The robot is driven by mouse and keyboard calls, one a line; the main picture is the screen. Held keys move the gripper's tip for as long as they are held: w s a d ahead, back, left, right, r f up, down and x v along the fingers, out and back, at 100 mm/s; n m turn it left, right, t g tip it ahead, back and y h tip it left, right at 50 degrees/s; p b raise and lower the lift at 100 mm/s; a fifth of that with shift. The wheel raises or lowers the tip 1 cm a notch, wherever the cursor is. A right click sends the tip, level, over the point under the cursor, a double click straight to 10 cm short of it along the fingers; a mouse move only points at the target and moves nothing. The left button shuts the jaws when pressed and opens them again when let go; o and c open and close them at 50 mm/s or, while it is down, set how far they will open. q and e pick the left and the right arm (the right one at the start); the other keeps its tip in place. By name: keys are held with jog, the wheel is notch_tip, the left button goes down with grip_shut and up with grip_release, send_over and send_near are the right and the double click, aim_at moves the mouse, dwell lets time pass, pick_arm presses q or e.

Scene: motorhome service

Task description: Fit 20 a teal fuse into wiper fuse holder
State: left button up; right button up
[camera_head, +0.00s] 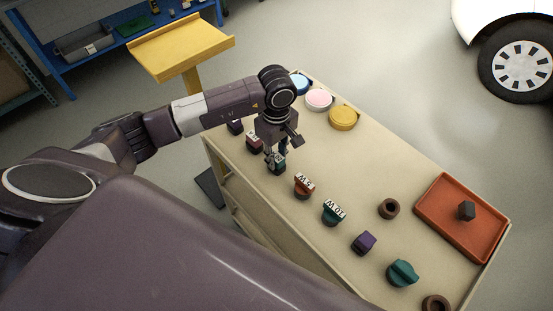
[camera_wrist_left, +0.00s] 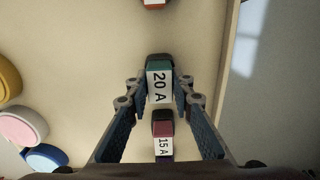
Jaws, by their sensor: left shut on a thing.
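My left gripper (camera_head: 277,155) points down over the cream bench top and is shut on the teal fuse (camera_wrist_left: 158,68). The fuse has a white label reading 20 A, seen between the fingers in the left wrist view. In the head view the teal fuse (camera_head: 277,167) shows just below the fingers, at the bench surface; I cannot tell whether it is lifted. A dark red fuse marked 15 A (camera_wrist_left: 163,133) stands beside it, and it also shows in the head view (camera_head: 254,144). I cannot make out a wiper fuse holder. My right gripper is not in view.
Along the bench front stand an orange-red labelled piece (camera_head: 304,186), a teal labelled piece (camera_head: 333,212) and a purple block (camera_head: 364,243). A brown ring (camera_head: 389,208) and orange tray (camera_head: 435,222) lie right. Round lids, including a yellow one (camera_head: 343,118), line the back edge.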

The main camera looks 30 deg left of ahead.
pick_arm(q)
jog(key=shift+c, duration=1)
jog(key=shift+r, duration=0.1)
jog(key=shift+r, duration=0.45)
notch_tip(320, 180, up, 12)
jog(key=b, duration=0.4)
notch_tip(320, 180, up, 7)
send_over(277, 156)
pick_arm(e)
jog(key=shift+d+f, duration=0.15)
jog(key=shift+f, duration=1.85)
